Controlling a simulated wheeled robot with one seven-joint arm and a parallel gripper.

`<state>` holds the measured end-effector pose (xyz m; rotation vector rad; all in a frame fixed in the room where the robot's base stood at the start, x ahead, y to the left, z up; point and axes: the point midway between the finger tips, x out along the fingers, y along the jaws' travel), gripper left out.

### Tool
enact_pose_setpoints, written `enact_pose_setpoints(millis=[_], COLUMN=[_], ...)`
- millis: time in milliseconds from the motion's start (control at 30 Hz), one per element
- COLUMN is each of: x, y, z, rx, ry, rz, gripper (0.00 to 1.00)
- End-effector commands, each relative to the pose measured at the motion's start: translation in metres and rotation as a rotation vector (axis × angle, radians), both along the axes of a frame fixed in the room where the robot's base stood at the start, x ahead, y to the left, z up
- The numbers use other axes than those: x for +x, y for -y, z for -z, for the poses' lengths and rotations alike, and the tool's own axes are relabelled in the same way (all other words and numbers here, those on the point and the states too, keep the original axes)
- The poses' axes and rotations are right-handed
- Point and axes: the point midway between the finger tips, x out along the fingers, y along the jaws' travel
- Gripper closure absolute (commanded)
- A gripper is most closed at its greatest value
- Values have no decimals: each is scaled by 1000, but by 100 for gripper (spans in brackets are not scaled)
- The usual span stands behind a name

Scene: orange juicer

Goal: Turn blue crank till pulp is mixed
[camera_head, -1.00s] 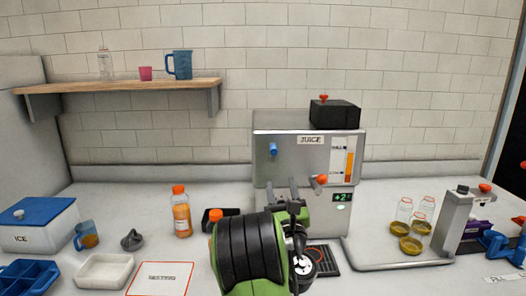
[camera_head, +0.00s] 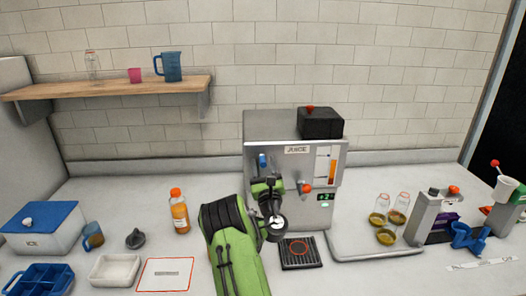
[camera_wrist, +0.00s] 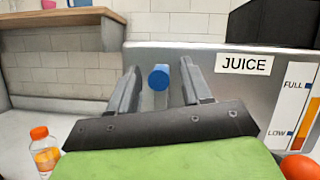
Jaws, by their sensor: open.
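The grey juice machine (camera_head: 292,135) stands at the middle of the counter against the tiled wall. The blue crank (camera_head: 262,160) sits on the left of its front face, below and left of the JUICE label. My gripper (camera_head: 266,182) is in front of the machine, just below the crank in the head view. In the wrist view the crank's round blue end (camera_wrist: 159,77) shows between the two open fingers of my gripper (camera_wrist: 160,80). I cannot tell whether the fingers touch it. A gauge (camera_head: 332,167) with an orange column is at the right of the face.
An orange-topped knob (camera_head: 305,188) sticks out right of my gripper. A black box (camera_head: 320,123) tops the machine, and a drip grate (camera_head: 301,251) lies below. An orange bottle (camera_head: 179,211) stands left.

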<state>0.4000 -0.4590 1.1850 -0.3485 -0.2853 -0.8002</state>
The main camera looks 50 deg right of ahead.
Motion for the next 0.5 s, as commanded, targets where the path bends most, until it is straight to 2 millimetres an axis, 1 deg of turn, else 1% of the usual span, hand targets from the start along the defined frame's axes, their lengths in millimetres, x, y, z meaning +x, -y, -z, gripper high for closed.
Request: enact_pose_setpoints(millis=[33, 67, 433, 500], x=[3, 4, 8, 8], y=[2, 3, 6, 6], z=[-6, -6, -3, -3], rx=[1, 0, 1, 1], ry=[-1, -1, -1, -1], rz=[-3, -3, -3, -3], gripper=[52, 52, 52, 62])
